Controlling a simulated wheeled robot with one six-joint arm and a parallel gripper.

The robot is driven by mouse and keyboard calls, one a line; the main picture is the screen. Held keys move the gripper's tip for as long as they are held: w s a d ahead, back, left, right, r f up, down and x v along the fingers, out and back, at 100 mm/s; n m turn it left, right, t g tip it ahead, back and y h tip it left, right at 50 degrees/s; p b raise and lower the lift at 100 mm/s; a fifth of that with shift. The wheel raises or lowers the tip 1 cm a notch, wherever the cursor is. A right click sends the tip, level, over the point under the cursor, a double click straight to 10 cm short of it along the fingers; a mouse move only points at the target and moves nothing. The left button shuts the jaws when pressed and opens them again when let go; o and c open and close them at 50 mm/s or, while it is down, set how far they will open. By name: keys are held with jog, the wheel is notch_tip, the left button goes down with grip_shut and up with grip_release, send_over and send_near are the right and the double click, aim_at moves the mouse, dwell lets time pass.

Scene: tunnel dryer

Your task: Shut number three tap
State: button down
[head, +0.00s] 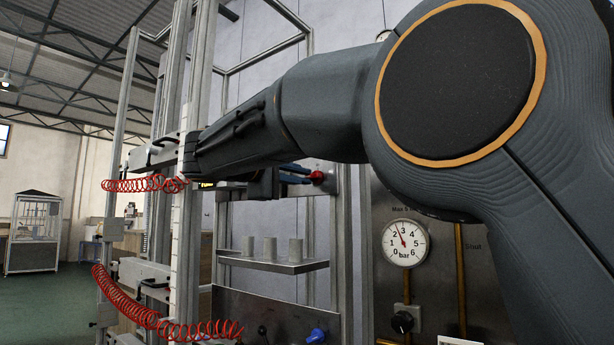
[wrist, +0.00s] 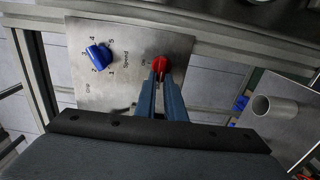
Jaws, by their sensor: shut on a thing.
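My gripper (wrist: 160,82) is shut on a red knob (wrist: 160,66) on a metal plate (wrist: 108,84). The blue fingers reach the knob from below in the wrist view and hide part of it. In the head view the red knob (head: 318,177) shows at the fingertips, right of my gripper (head: 300,175). No tap marked with a three is readable in either view, so I cannot tell whether this knob is number three tap.
A blue dial (wrist: 99,56) with numbers around it sits left of the red knob. A shelf (head: 270,262) with grey cylinders is below my gripper. A pressure gauge (head: 404,243), a black knob (head: 403,321) and another blue knob (head: 316,335) are lower. Red coiled hoses (head: 130,307) hang left.

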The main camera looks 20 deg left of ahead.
jog(key=c, duration=1.8)
grip_release()
jog(key=shift+c, duration=0.2)
jog(key=shift+s+a, duration=0.1)
jog(key=b+v, duration=0.3)
jog(key=v, duration=0.4)
jog(key=shift+s, duration=0.35)
jog(key=shift+a, duration=0.2)
